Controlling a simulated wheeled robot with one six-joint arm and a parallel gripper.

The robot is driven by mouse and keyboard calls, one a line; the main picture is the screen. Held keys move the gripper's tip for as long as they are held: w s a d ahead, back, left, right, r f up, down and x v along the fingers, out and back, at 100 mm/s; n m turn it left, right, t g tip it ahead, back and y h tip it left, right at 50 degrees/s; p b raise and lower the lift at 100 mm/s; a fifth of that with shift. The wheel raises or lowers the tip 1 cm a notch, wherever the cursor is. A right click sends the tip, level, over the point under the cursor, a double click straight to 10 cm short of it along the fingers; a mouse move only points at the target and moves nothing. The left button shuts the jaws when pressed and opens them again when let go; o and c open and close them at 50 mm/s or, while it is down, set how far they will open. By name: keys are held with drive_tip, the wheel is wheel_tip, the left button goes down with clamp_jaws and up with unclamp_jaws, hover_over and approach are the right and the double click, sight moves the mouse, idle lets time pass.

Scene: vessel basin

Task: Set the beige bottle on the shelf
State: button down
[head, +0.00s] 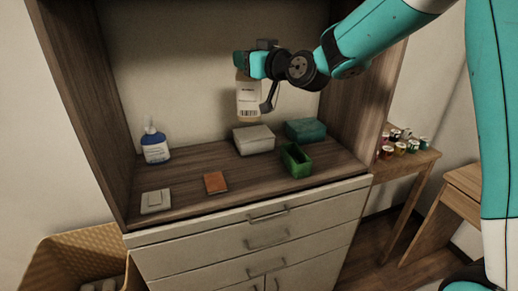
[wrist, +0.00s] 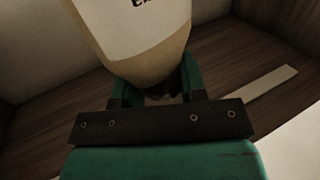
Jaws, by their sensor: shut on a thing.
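The beige bottle (head: 248,104) has a white label with a barcode and hangs upright in the air inside the cabinet. My gripper (head: 250,78) is shut on it near its top, above the wooden shelf surface (head: 185,190). In the wrist view the bottle (wrist: 140,50) fills the upper middle, between the green fingers of my gripper (wrist: 152,88). The bottle's top is mostly hidden by my gripper in the head view. The bottle's bottom is clear of the shelf surface.
Free room lies between the spray bottle and whitish box.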

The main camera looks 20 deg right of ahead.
sight(249, 120)
drive_tip(key=f, duration=1.6)
drive_tip(key=shift+w+f+b, duration=0.25)
drive_tip(key=shift+w+b, duration=0.05)
drive_tip(key=shift+b, duration=0.1)
drive_tip(key=shift+f, duration=2.05)
drive_tip(key=shift+b, duration=0.35)
drive_tip(key=shift+f, duration=0.15)
drive_tip(key=c, duration=0.7)
unclamp_jaws()
